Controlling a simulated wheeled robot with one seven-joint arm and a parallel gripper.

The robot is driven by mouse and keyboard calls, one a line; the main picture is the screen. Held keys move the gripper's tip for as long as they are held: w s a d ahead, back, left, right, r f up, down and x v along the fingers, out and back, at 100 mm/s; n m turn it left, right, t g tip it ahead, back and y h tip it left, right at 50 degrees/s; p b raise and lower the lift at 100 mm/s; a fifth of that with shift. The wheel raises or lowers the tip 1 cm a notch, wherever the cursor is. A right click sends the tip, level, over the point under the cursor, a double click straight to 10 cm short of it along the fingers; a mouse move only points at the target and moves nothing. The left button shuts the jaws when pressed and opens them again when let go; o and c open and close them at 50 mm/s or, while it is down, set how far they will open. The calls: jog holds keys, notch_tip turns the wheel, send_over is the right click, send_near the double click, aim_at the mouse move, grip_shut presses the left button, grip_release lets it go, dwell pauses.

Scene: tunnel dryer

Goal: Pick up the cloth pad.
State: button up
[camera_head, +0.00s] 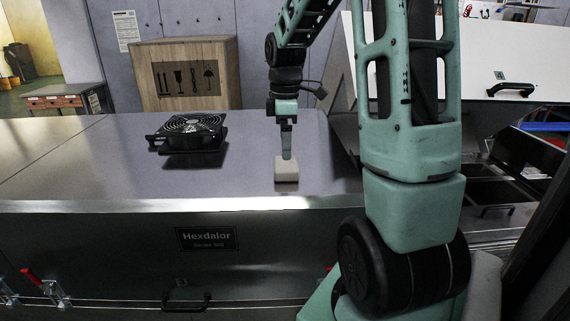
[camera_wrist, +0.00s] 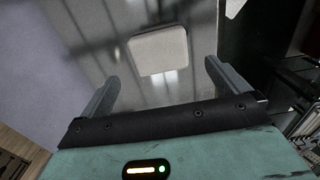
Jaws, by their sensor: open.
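The cloth pad (camera_head: 286,171) is a small pale block lying on the metal top of the dryer (camera_head: 110,170), towards its right part. In the wrist view the pad (camera_wrist: 159,51) shows whole, beyond and between my two fingertips. My gripper (camera_head: 287,155) points down just above and behind the pad in the head view. In the wrist view my gripper (camera_wrist: 160,78) has its fingers wide apart with nothing between them. Whether a fingertip touches the pad cannot be told from the head view.
A black fan (camera_head: 190,132) sits on the dryer top, left of the pad. A wooden crate (camera_head: 185,75) stands behind. A raised white lid with a black handle (camera_head: 510,89) is at the right. The dryer top around the pad is clear.

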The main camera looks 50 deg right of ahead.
aim_at(286, 162)
notch_tip(286, 162, down, 7)
jog(key=p, duration=0.2)
jog(key=shift+f+p, duration=0.15)
jog(key=shift+p, duration=0.25)
jog(key=shift+c, duration=0.3)
jog(key=c, duration=0.9)
jog(key=shift+c, duration=0.2)
notch_tip(286, 162, up, 10)
jog(key=b, duration=0.3)
jog(key=o, duration=0.5)
jog(key=c, duration=0.3)
